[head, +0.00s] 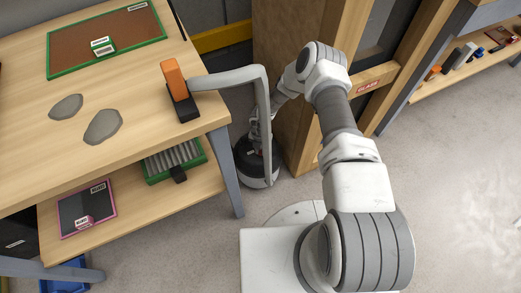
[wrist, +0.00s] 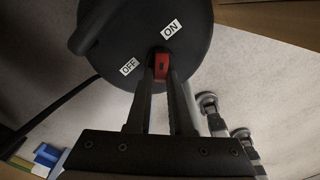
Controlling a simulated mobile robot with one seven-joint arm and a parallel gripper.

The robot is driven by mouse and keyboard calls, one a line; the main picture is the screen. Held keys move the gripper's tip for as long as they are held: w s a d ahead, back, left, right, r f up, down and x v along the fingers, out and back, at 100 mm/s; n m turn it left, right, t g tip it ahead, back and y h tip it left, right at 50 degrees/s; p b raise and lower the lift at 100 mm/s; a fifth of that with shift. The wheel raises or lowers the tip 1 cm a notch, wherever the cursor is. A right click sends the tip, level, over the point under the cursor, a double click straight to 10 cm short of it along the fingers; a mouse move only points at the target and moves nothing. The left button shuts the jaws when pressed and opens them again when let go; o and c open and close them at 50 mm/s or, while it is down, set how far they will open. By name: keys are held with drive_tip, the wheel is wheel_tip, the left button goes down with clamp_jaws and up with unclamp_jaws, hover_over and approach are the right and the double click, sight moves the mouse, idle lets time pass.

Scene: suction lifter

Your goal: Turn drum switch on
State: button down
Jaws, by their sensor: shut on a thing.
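The black drum (head: 258,168) stands on the floor between the table and the wooden cabinet. In the wrist view its dark round face (wrist: 112,45) carries a white ON label (wrist: 171,29) and a white OFF label (wrist: 129,66). The small red switch (wrist: 161,68) sits near the drum's edge, between the two labels. My gripper (wrist: 161,72) is shut on the red switch, one dark finger on each side. In the head view my gripper is mostly hidden behind the grey tube and my arm, close to the drum, and the switch cannot be seen.
A grey tube (head: 265,110) rises beside the drum and bends over to a black and orange piece (head: 178,92) at the table edge. The wooden table (head: 130,75) holds two grey flat stones (head: 103,127) and a green-edged board (head: 110,40). Open floor lies right.

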drive_tip(key=c, duration=0.8)
unclamp_jaws()
wheel_tip(320, 180, up, 18)
drive_tip(key=p, duration=0.6)
drive_tip(key=shift+f, duration=0.25)
